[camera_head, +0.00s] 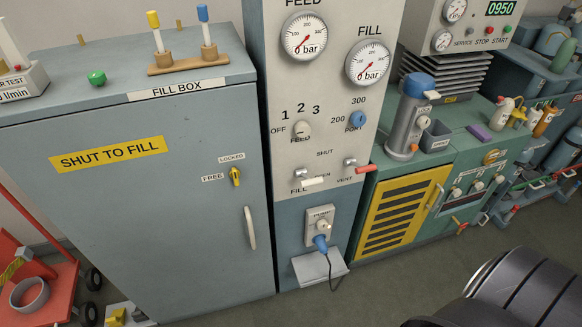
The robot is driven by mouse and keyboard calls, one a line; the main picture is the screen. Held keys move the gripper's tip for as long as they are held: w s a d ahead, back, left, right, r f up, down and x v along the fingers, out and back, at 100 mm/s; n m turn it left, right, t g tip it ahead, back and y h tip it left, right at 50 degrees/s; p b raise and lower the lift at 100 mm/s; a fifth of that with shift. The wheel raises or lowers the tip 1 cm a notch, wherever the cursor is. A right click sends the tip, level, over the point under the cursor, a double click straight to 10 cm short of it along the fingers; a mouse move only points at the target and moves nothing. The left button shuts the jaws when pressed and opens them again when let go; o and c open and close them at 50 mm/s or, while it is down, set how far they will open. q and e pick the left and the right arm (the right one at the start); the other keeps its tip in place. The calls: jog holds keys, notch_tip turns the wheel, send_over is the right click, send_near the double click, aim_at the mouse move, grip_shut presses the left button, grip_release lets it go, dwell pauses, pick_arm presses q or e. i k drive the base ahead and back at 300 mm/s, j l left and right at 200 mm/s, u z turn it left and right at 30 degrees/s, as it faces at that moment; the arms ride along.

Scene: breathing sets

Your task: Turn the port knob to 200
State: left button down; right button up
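The port knob (357,120) is a small blue round knob on the tall light panel (330,85), under the FILL gauge. "300" is printed above it, "200" to its left, and "PORT" at its lower edge. Its pointer is too small to read with certainty. Neither of my grippers is in view. A dark, rounded part, seemingly of my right arm, fills the bottom right corner, well away from the knob.
A pale feed knob (301,129) sits left of the port knob. Below are a white fill lever (312,182) and a red vent lever (366,169). A grey fill box (130,215) stands left, a green bench (455,150) right. The space before the panel looks clear.

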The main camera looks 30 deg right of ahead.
aim_at(358, 119)
jog(key=z, duration=1.45)
